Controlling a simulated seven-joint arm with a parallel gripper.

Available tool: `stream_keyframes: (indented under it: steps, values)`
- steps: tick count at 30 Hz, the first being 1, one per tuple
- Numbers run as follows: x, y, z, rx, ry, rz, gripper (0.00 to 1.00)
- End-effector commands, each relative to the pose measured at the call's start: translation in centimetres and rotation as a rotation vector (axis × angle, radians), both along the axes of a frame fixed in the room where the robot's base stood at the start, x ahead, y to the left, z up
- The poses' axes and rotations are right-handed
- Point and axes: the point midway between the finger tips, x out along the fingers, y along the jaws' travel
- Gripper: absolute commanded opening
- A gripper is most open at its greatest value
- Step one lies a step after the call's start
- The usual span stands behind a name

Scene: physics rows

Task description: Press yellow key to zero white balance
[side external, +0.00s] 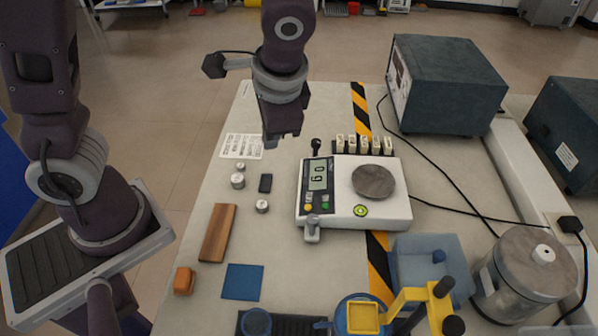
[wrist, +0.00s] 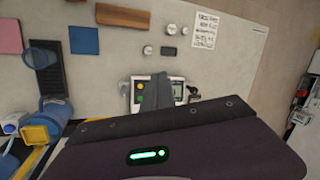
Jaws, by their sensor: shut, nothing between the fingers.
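The white balance (side external: 340,216) stands on the table with a dark round pan (side external: 373,182) and a lit display (side external: 318,174). Its yellow key (side external: 309,207) is at the left end of the front panel; it also shows in the wrist view (wrist: 139,98), beside a green key (wrist: 140,87). My gripper (side external: 270,141) is shut and empty, raised above the table to the left of and behind the balance. In the wrist view my gripper (wrist: 161,76) overlaps the balance and hides part of it. It is apart from the yellow key.
Several small weights stand left of the balance, one a metal cylinder (side external: 238,181). A row of pale blocks (side external: 363,145) is behind it. A wooden strip (side external: 217,233), blue pad (side external: 243,281) and clear blue box (side external: 430,262) lie nearer. A dark box (side external: 447,84) is at back right.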

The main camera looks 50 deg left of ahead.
Motion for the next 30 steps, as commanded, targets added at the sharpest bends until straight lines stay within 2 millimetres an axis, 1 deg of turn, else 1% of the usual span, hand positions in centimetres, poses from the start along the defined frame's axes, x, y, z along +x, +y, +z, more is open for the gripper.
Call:
stream_keyframes:
  steps: [1, 2, 3, 6, 9, 12, 16, 30]
  values:
    - [-1.5, 1.1, 2.6, -0.083, -0.052, 0.065, 0.00]
    - [-2.6, 1.5, 3.9, -0.131, -0.082, 0.100, 0.00]
    - [-4.0, 2.0, 5.4, -0.190, -0.124, 0.144, 0.00]
    - [-7.7, 2.9, 8.2, -0.313, -0.241, 0.233, 0.00]
    - [-10.5, 3.0, 9.5, -0.392, -0.349, 0.292, 0.00]
    - [-12.2, 2.8, 9.9, -0.433, -0.424, 0.325, 0.00]
    - [-13.0, 2.7, 10.0, -0.452, -0.463, 0.339, 0.00]
    - [-13.0, 2.7, 10.0, -0.452, -0.464, 0.338, 0.00]
